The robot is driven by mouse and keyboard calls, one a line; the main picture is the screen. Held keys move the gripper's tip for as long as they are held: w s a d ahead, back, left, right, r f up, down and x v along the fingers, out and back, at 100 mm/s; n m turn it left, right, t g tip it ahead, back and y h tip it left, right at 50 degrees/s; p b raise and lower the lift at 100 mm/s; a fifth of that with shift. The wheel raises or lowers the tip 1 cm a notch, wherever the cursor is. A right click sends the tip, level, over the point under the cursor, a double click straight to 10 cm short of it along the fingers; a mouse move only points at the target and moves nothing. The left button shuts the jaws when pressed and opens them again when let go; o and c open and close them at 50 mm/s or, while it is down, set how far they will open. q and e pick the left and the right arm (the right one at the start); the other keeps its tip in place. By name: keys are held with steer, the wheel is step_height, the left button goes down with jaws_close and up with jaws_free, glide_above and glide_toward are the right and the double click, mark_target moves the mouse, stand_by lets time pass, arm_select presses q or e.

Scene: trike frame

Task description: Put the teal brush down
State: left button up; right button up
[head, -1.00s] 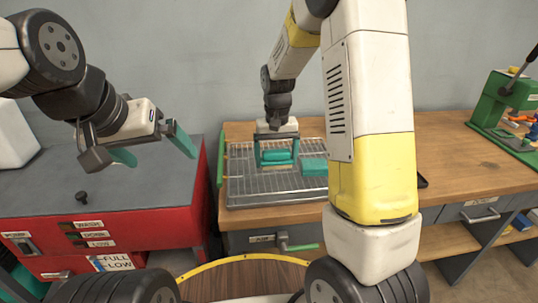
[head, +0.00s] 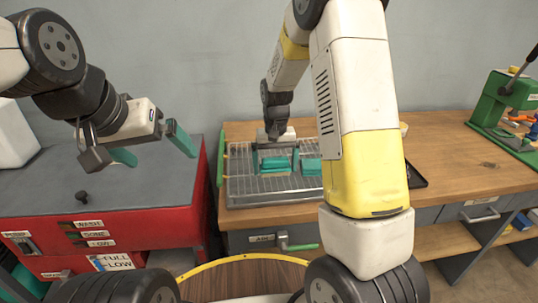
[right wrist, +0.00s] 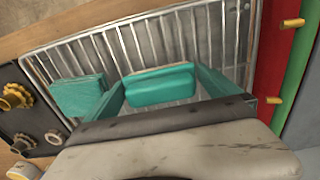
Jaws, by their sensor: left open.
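The teal brush (head: 273,163) is at my right gripper (head: 276,159), low over the wire rack (head: 247,188) on the wooden bench. In the right wrist view the brush (right wrist: 160,88) lies between the two teal fingers (right wrist: 160,92), which meet its ends, so the gripper looks shut on it. I cannot tell whether the brush touches the rack (right wrist: 222,30). My left gripper (head: 150,155) is open and empty above the red cabinet, far from the brush.
A second teal block (head: 311,167) lies on the rack beside the brush. The red cabinet (head: 130,205) stands left of the bench (head: 455,165). A green press (head: 505,105) is at the far right. A dark tray with brass gears (right wrist: 14,97) borders the rack.

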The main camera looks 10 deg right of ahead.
mark_target(275, 159)
steer(key=shift+r, duration=0.1)
step_height(275, 159, up, 12)
steer(key=shift+f, duration=0.1)
steer(key=s+d+r+t+y, duration=0.1)
steer(key=s+r+t, duration=0.2)
steer(key=s, duration=0.8)
steer(key=s+d+r+t+y, duration=0.1)
steer(key=s+d+r+t, duration=0.1)
steer(key=s+r, duration=0.6)
steer(key=s+t, duration=0.1)
steer(key=s, duration=0.3)
steer(key=shift+n, duration=0.3)
